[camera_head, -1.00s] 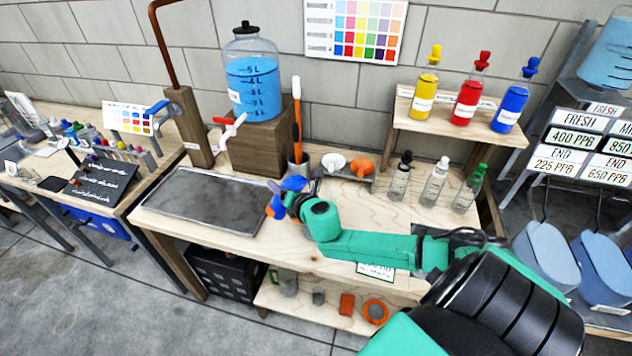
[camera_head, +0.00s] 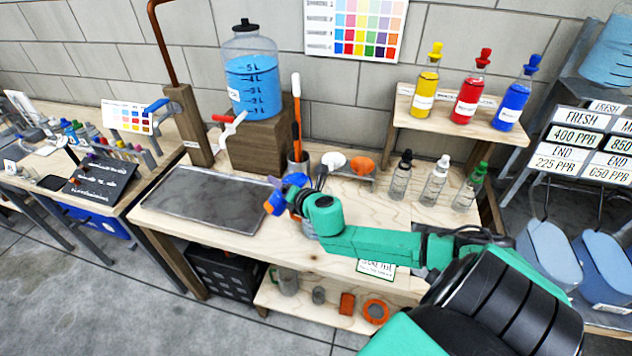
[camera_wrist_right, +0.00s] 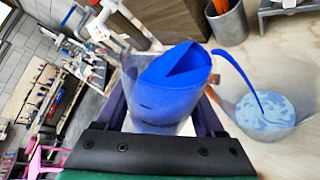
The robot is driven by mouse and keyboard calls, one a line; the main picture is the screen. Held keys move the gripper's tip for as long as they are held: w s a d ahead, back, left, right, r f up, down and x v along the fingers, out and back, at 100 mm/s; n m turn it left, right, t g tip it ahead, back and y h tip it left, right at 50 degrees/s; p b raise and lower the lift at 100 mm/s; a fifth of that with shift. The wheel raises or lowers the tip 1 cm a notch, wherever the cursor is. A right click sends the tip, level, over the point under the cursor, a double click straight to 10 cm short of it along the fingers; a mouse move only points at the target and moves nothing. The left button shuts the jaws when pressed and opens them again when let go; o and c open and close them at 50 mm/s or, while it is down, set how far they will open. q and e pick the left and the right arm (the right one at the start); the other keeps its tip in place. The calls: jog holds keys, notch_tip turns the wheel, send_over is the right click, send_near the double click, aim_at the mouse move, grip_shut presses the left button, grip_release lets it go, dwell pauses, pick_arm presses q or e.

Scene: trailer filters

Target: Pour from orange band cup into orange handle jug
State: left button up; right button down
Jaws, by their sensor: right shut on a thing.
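My right gripper (camera_wrist_right: 160,112) is shut on a clear cup (camera_wrist_right: 150,120) holding bright blue liquid. The cup is tilted, and a thin blue stream arcs from it to the right in the wrist view. The stream falls into a clear jug (camera_wrist_right: 288,132) with pale blue, foamy-looking liquid at its bottom. A bit of orange shows between cup and jug; I cannot tell which it belongs to. In the head view my right gripper (camera_head: 286,196) is over the bench beside the tray, and my arm hides most of the jug. My left gripper is not in view.
A metal tray (camera_head: 205,197) lies left on the bench. The blue water tank (camera_head: 252,85) on a wooden block stands behind. A metal holder (camera_wrist_right: 226,22) with upright tools is close behind the cup. Dropper bottles (camera_head: 435,182) stand to the right.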

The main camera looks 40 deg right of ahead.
jog(key=shift+w+d, duration=0.1)
dwell(0.3)
jog(key=shift+m+b, duration=0.3)
jog(key=shift+b, duration=0.1)
jog(key=shift+f, duration=0.1)
jog(key=shift+a+y+b, duration=0.25)
jog(key=shift+y+b, duration=0.15)
jog(key=shift+b, duration=0.05)
jog(key=shift+d+f+m, duration=0.1)
jog(key=shift+m, duration=0.3)
jog(key=shift+b, duration=0.45)
jog(key=shift+f, duration=0.15)
jog(key=shift+m+b, duration=0.3)
jog(key=shift+b, duration=0.15)
jog(key=shift+f+y, duration=0.1)
jog(key=shift+y, duration=0.2)
